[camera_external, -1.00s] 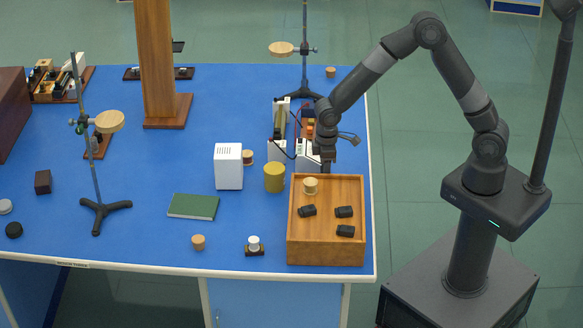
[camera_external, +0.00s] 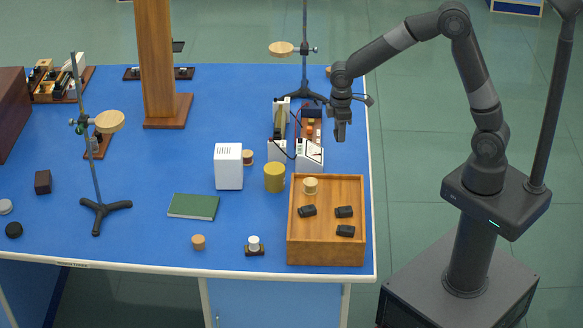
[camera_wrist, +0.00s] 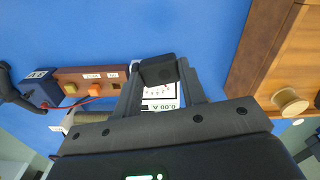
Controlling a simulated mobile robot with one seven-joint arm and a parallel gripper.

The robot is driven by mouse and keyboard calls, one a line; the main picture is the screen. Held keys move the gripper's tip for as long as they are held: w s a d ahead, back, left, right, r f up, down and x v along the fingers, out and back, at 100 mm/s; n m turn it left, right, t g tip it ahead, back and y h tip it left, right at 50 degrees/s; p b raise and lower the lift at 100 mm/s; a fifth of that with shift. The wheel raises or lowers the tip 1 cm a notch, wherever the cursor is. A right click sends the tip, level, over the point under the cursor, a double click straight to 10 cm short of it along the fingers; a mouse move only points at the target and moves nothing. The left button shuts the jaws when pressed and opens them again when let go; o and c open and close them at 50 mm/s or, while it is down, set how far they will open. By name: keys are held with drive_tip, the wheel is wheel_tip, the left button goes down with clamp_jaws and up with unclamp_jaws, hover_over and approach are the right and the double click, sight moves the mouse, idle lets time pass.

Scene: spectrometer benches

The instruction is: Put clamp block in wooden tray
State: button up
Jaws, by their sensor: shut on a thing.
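My gripper (camera_external: 341,134) is shut and raised above the right side of the blue bench, behind the tray in the external view. In the wrist view a black clamp block (camera_wrist: 158,69) sits between the fingertips of my gripper (camera_wrist: 160,76). The wooden tray (camera_external: 326,253) stands at the bench's front right corner. Three similar black blocks (camera_external: 345,212) and a small wooden spool (camera_external: 310,186) lie in it. In the wrist view the tray (camera_wrist: 262,55) is at the right, with the spool (camera_wrist: 289,102).
A white meter (camera_external: 309,155) and wired apparatus stand just behind the tray. A yellow cylinder (camera_external: 274,177) and a white box (camera_external: 228,166) are left of it. A retort stand (camera_external: 304,75) rises at the back. A green book (camera_external: 193,206) lies farther left.

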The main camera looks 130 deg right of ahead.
drive_tip(key=w+a+r+n, duration=0.3)
drive_tip(key=w+a+n, duration=0.2)
drive_tip(key=w, duration=0.4)
drive_tip(key=w+a+r+n, duration=0.2)
drive_tip(key=w+a+n, duration=0.3)
drive_tip(key=w, duration=0.4)
drive_tip(key=w+a+r+n, duration=0.3)
drive_tip(key=w+a+n, duration=0.2)
drive_tip(key=w, duration=0.3)
hover_over(309, 233)
drive_tip(key=f, duration=0.4)
drive_tip(key=s+f, duration=0.1)
drive_tip(key=f, duration=0.1)
drive_tip(key=shift+d+f, duration=0.15)
drive_tip(key=shift+d, duration=0.15)
drive_tip(key=shift+w+a+f, duration=0.3)
drive_tip(key=shift+w, duration=0.1)
drive_tip(key=shift+f, duration=1.95)
drive_tip(key=shift+f, duration=0.15)
drive_tip(key=o, duration=1)
